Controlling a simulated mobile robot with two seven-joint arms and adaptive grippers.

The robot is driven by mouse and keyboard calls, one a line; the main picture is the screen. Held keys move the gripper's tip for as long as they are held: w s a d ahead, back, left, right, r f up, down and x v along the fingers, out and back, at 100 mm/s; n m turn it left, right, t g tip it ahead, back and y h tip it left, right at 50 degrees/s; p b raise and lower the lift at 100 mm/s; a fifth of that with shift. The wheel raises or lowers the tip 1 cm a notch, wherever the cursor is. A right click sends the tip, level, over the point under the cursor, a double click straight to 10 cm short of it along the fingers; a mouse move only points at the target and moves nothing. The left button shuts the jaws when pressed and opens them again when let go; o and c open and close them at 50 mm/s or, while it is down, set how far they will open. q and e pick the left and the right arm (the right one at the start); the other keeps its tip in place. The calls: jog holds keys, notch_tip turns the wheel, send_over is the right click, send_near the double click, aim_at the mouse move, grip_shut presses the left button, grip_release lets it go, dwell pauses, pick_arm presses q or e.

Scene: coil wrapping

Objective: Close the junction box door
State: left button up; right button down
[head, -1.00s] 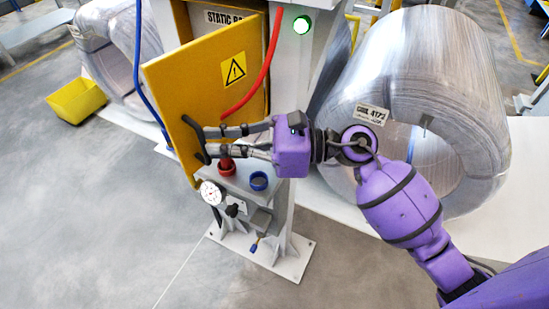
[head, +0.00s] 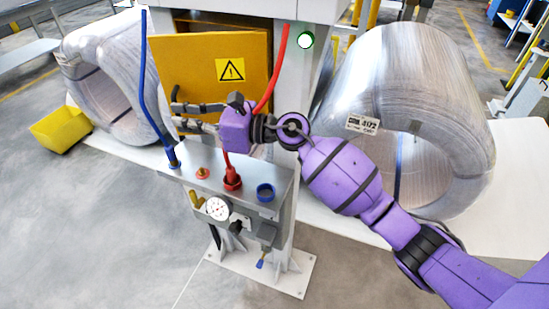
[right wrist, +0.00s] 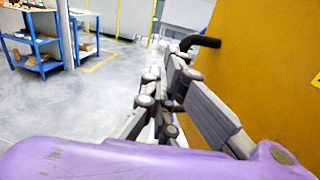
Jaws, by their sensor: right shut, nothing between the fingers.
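The junction box door (head: 208,60) is a yellow panel with a black-and-yellow warning triangle. In the head view it stands ajar, almost across the front of the box, with a dark gap along its top edge. My right gripper (head: 175,107) is in front of the door's lower left part, shut with nothing held. In the right wrist view its fingers (right wrist: 172,95) lie beside the yellow door surface (right wrist: 255,70), close to it; I cannot tell whether they touch. My left gripper is not in view.
A blue hose (head: 146,80) and a red hose (head: 273,75) run beside the door. Large wire coils (head: 400,90) stand on both sides.

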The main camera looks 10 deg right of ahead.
aim_at(187, 103)
jog(key=w+t, duration=0.1)
jog(key=w, duration=0.2)
jog(key=w+m+t+h+b, duration=0.1)
jog(key=w, duration=0.2)
jog(key=shift+w+f+m, duration=0.1)
jog(key=shift+w+m, duration=0.15)
jog(key=shift+m, duration=0.05)
jog(key=shift+w, duration=0.3)
jog(key=shift+w+d, duration=0.1)
jog(key=shift+w, duration=0.4)
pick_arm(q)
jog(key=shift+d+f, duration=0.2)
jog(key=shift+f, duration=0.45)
pick_arm(e)
jog(key=shift+r, duration=0.2)
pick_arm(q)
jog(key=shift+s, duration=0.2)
